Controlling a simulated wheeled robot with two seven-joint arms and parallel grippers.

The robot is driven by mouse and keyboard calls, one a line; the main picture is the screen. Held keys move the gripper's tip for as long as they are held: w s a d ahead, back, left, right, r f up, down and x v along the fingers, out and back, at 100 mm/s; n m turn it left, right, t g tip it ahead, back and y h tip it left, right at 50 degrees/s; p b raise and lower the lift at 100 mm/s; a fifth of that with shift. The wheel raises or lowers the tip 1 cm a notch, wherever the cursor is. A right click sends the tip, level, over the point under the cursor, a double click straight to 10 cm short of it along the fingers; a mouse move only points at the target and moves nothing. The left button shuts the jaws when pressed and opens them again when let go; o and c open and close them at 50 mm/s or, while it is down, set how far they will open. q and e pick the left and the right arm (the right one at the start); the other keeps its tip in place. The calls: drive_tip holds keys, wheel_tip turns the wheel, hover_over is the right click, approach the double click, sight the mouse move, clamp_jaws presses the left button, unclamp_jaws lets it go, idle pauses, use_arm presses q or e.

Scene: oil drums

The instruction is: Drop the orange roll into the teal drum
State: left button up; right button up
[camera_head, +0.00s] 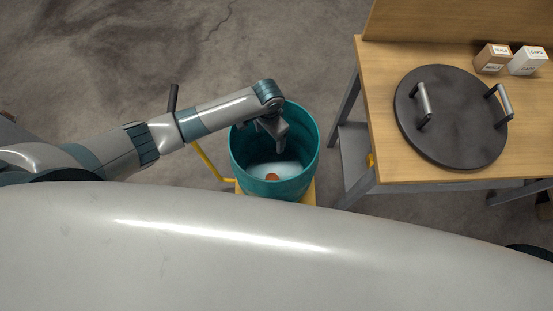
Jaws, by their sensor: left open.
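The teal drum (311,165) stands open-topped on a yellow base, left of the wooden table. My left arm reaches in from the left, and my left gripper (280,135) hangs over the drum's mouth, pointing down. The gripper is open and holds nothing that I can see. The small orange roll (272,177) shows inside the drum, low down against the pale bottom, below the gripper and apart from it. My right gripper is not in view.
A wooden table (378,140) on the right bears a round dark lid (455,125) with two handles. Two small boxes, one brown (491,57) and one white (528,61), stand at its back. Bare concrete floor lies behind the drum. My own grey body fills the front.

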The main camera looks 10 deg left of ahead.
use_arm(q)
wheel_tip(320, 180, up, 17)
drive_tip(key=b, duration=0.1)
idle(0.4)
idle(0.7)
drive_tip(key=shift+s+f, duration=0.1)
drive_tip(key=shift+f, duration=0.05)
